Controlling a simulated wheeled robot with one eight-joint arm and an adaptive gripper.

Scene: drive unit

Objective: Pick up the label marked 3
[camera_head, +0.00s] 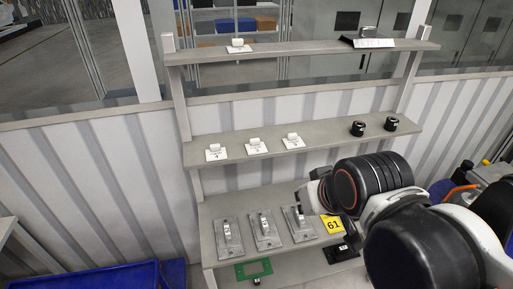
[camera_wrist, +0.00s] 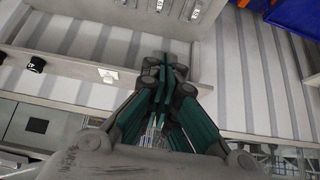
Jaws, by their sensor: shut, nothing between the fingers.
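Three white labels with raised knobs stand in a row on the middle shelf (camera_head: 340,143) in the head view: a left one (camera_head: 215,152), a middle one (camera_head: 256,146) and a right one (camera_head: 293,141). Another white label (camera_head: 238,46) is on the top shelf. Their printed marks are too small to read, so I cannot tell which is 3. My gripper (camera_wrist: 168,68) is shut and empty in the wrist view, its green-sided fingers together. A white label (camera_wrist: 108,75) lies on the shelf left of the fingertips, apart from them. My arm mostly hides the gripper in the head view.
Two black knobs (camera_head: 374,127) stand at the middle shelf's right. Several metal switch plates (camera_head: 265,229), a yellow "61" tag (camera_head: 333,224) and a green frame (camera_head: 253,269) are lower down. A dark holder with a white plate (camera_head: 372,42) is on top.

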